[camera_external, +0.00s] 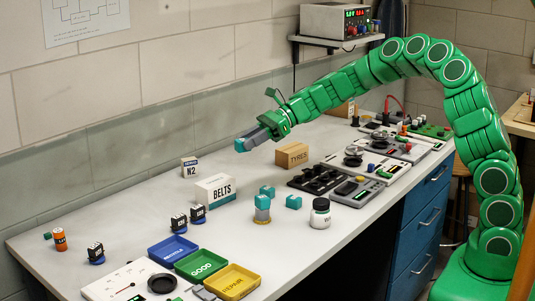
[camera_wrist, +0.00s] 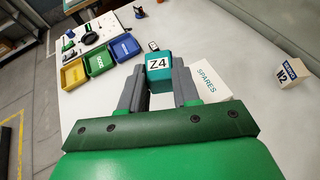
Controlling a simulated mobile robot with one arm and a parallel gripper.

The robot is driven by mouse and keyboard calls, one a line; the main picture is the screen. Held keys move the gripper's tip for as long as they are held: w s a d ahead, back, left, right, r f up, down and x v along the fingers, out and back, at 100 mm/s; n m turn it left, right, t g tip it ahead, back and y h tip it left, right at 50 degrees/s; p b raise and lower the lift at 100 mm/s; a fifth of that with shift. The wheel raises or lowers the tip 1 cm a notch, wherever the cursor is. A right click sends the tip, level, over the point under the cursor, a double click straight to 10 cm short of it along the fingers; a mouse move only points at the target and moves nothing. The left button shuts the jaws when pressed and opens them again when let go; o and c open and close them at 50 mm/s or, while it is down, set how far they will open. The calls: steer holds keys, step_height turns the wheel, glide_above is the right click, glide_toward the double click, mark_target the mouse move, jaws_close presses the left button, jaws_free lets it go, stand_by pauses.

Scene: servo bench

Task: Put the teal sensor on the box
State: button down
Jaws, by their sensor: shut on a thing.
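My gripper (camera_external: 252,140) is shut on a teal sensor (camera_external: 241,145) and holds it in the air above the back of the bench. In the wrist view, the sensor (camera_wrist: 159,75) shows a white label reading Z4 between the fingers of my gripper (camera_wrist: 158,82). A white box (camera_external: 216,189) marked BELTS stands on the bench below and left of my gripper. In the wrist view a white box top reading SPARES (camera_wrist: 209,80) lies just right of the fingers, partly hidden by them; it appears to be the same box. The sensor is apart from it.
Other teal blocks (camera_external: 293,202) stand right of the white box, near a white jar (camera_external: 321,213). A cardboard TYRES box (camera_external: 291,155) and small N2 box (camera_external: 189,167) stand farther back. Blue, green and yellow trays (camera_external: 234,282) are at the front. Dark servos (camera_external: 197,213) stand left.

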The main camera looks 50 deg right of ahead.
mark_target(222, 179)
steer(key=w+f, duration=0.2)
steer(key=w+a+f, duration=0.1)
steer(key=w+f, duration=0.1)
steer(key=w, duration=0.1)
steer(key=w+f, duration=0.2)
steer(key=w, duration=0.1)
steer(key=shift+w+a+f, duration=0.15)
steer(key=shift+a+f, duration=0.05)
steer(key=shift+a, duration=0.05)
steer(key=shift+w+f, duration=0.75)
steer(key=shift+f, duration=1.65)
steer(key=shift+f, duration=0.15)
steer(key=c, duration=0.8)
jaws_free()
